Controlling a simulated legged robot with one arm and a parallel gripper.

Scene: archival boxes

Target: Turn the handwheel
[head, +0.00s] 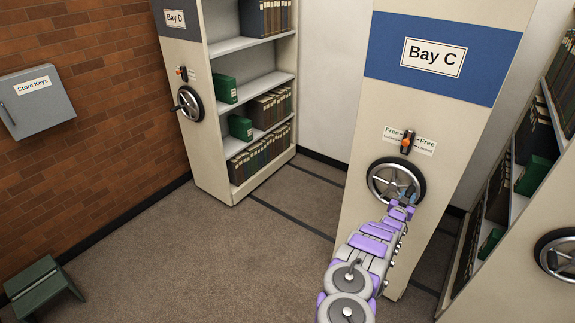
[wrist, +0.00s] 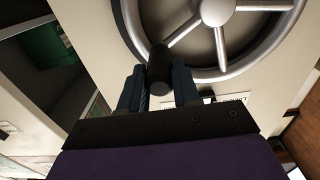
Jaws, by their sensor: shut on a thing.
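The handwheel (head: 396,182) is a dark-rimmed wheel with silver spokes on the end panel of the Bay C shelf (head: 432,57). In the wrist view the wheel (wrist: 218,12) fills the top, with a dark knob (wrist: 159,68) standing out from its rim. My gripper (wrist: 159,88) is shut on this knob, one finger on each side. In the head view my gripper (head: 405,197) is at the lower right of the wheel, partly hidden by my arm. An orange-handled lever (head: 407,142) sits above the wheel on a label reading "Free".
The Bay D shelf (head: 174,62) stands behind to the left with its own wheel (head: 188,104). Another wheel (head: 558,254) is on the unit at right. A green step stool (head: 42,288) and Store Keys cabinet (head: 38,101) are at left. Carpet between is clear, with dark floor rails.

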